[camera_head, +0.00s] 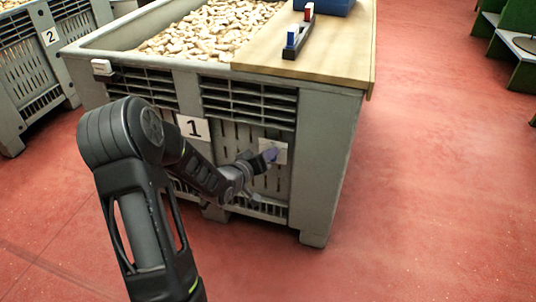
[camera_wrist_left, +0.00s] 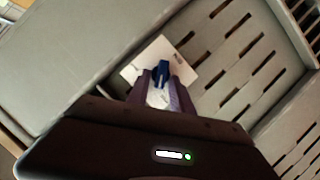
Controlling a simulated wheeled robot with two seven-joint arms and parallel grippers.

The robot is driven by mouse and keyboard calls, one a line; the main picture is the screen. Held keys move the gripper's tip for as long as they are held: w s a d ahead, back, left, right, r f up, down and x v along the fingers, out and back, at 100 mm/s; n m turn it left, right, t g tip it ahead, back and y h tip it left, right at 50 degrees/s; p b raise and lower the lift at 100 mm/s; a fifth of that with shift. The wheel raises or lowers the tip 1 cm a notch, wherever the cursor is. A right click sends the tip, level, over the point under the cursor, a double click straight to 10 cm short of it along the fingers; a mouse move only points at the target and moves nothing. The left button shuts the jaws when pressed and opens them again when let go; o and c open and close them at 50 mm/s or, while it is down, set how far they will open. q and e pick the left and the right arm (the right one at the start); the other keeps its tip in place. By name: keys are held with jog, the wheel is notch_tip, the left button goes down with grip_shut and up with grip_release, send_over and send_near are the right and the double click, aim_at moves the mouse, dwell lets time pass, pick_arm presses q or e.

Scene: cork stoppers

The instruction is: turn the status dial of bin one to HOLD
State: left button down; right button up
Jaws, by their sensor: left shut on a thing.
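Bin one (camera_head: 330,150) is a large grey slatted crate full of corks, with a plate marked "1" (camera_head: 193,127) on its front. The status dial's pale plate (camera_head: 280,150) is on the front, right of that number; it also shows in the left wrist view (camera_wrist_left: 183,50). The dial's blue knob (camera_wrist_left: 161,72) stands between the fingers of my left gripper (camera_wrist_left: 162,88). My left gripper (camera_head: 268,156) is at the plate and shut on the knob. Markings on the plate are mostly hidden or too small to read. My right gripper is not in view.
A wooden board (camera_head: 325,60) lies across the bin's top right, bearing a dark holder with a blue and a red piece (camera_head: 297,36) and a blue box. Bin two (camera_head: 35,75) stands at left. Red floor (camera_head: 440,180) is clear at right.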

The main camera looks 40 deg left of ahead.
pick_arm(q)
jog(key=shift+s+a+f+n+t+h+p, duration=0.15)
jog(key=shift+n+t+h+p, duration=0.3)
jog(key=shift+n, duration=0.45)
jog(key=shift+w+a+f+n+t+h+p, duration=0.1)
jog(key=shift+n+t+h+p, duration=0.3)
jog(key=shift+n, duration=0.5)
jog(key=c, duration=1.4)
grip_release()
jog(key=shift+c, duration=0.2)
jog(key=shift+s, duration=0.1)
